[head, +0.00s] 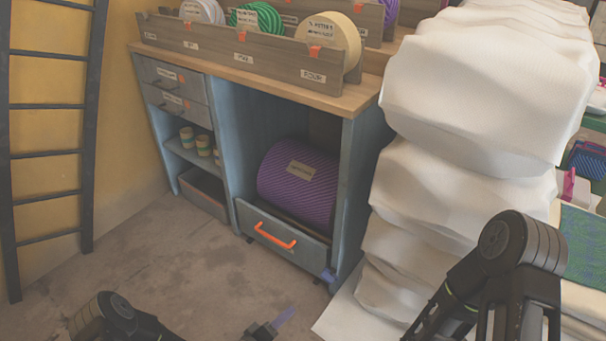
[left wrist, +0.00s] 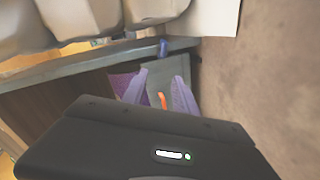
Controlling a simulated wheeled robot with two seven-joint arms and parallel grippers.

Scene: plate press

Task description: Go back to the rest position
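My left gripper (head: 284,317) is low in the head view, in front of the cabinet and over the floor. Its purple fingers also show in the left wrist view (left wrist: 153,82), spread apart with nothing between them. The drawer's orange handle (head: 275,236) is beyond them and apart from them; it shows in the left wrist view (left wrist: 162,100) too. My right arm comes in at the lower right of the head view, but its gripper is out of view.
The blue-grey cabinet (head: 352,190) holds a purple ribbed roll (head: 298,183) above a drawer (head: 283,250). A tall white stack (head: 480,90) stands on the right. A dark ladder (head: 45,151) leans at left. Bare floor (head: 160,260) lies in front.

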